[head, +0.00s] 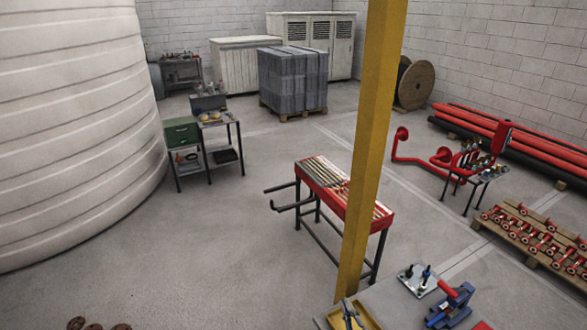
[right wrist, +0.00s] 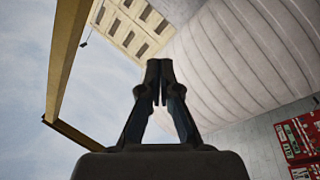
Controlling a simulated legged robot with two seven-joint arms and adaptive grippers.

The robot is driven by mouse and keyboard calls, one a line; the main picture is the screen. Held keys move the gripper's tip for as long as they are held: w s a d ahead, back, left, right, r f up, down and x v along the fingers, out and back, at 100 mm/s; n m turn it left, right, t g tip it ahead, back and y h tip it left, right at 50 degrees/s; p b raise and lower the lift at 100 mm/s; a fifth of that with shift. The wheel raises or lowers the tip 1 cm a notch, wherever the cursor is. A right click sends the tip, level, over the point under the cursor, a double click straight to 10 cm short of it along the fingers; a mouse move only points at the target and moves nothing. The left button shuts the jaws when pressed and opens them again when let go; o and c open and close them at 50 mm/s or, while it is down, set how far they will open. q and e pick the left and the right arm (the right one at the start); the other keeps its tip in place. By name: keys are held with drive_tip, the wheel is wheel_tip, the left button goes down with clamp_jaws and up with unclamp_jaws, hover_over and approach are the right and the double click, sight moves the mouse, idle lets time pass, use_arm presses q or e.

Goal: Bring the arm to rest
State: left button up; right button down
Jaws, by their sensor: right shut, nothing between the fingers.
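My right gripper (right wrist: 159,82) shows in the right wrist view, its two dark fingers brought together with nothing between them. It is clear of any object there, with the large ribbed white tank (right wrist: 245,60) behind and to the right of it. I cannot make out either gripper clearly in the head view. My left gripper is not in view.
A yellow post (head: 368,160) stands in front of a red-topped workbench (head: 325,187). The white tank (head: 70,130) fills the left. A blue and red tool (head: 450,303) and a yellow tray (head: 365,315) are at the bottom. Open floor (head: 200,250) lies between.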

drive_tip(key=s+d+f+m+g+h, duration=0.3)
drive_tip(key=s+f+m+g, duration=0.15)
drive_tip(key=f, duration=0.35)
drive_tip(key=s+d+f+m+g+h, duration=0.35)
drive_tip(key=s+f, duration=0.25)
drive_tip(key=f, duration=0.2)
drive_tip(key=s+f+m+g+y, duration=0.1)
drive_tip(key=s+f+g, duration=0.3)
drive_tip(key=s, duration=0.4)
drive_tip(key=s+f+g+y, duration=0.1)
drive_tip(key=s+f+g, duration=0.25)
drive_tip(key=s, duration=0.35)
drive_tip(key=s+f+g+b, duration=0.1)
drive_tip(key=s+f, duration=0.1)
drive_tip(key=f, duration=1.3)
drive_tip(key=s+f+b, duration=0.1)
drive_tip(key=s+f, duration=0.1)
drive_tip(key=f, duration=1.4)
use_arm(q)
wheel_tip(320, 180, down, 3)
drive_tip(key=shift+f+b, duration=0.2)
drive_tip(key=shift+b, duration=0.5)
use_arm(e)
drive_tip(key=s+d+f+g, duration=0.1)
drive_tip(key=s+d+f, duration=0.2)
drive_tip(key=s+f, duration=1.3)
drive_tip(key=shift+s, duration=0.45)
